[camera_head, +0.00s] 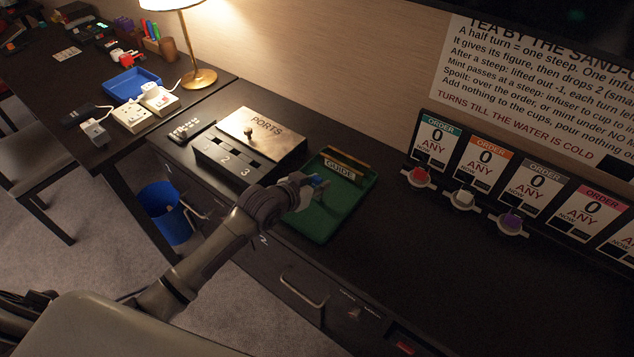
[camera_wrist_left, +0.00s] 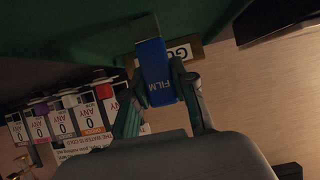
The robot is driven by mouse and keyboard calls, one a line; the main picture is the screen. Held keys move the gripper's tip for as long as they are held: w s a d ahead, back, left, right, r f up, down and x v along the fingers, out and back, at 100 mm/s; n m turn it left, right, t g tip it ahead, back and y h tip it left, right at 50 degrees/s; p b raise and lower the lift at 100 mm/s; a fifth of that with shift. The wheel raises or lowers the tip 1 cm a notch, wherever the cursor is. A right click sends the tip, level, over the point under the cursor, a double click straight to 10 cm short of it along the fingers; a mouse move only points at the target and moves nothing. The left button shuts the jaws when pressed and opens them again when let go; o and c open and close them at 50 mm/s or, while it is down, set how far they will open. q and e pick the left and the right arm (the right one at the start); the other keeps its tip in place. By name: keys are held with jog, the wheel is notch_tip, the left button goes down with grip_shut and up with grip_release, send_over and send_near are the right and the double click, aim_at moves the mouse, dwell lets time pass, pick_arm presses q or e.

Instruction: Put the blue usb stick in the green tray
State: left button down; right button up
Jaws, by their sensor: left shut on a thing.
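The blue usb stick (camera_wrist_left: 153,72), marked "FILM", is held between the fingers of my left gripper (camera_wrist_left: 163,90) in the left wrist view. Its metal plug end points away from the gripper, toward the green surface. In the head view, my left gripper (camera_head: 312,190) is over the left part of the green tray (camera_head: 345,205), with a bit of the blue stick showing at its tip. I cannot tell whether the stick touches the tray. The tray also fills the top of the wrist view (camera_wrist_left: 70,35). My right gripper is not in view.
A ports box (camera_head: 262,130) with numbered slots stands left of the tray. Order cards (camera_head: 485,160) with small cups stand to the right. A blue bin (camera_head: 165,215) is on the floor, and a lamp (camera_head: 199,78) stands at the back left. The counter right of the tray is clear.

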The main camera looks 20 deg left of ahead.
pick_arm(q)
jog(key=shift+f, duration=0.1)
jog(key=c, duration=0.9)
grip_release()
jog(key=shift+c, duration=0.2)
jog(key=shift+s+r, duration=0.1)
jog(key=shift+r, duration=0.1)
jog(key=v, duration=1.1)
jog(key=shift+s+r, duration=0.15)
jog(key=shift+s, duration=0.2)
jog(key=shift+a, duration=0.15)
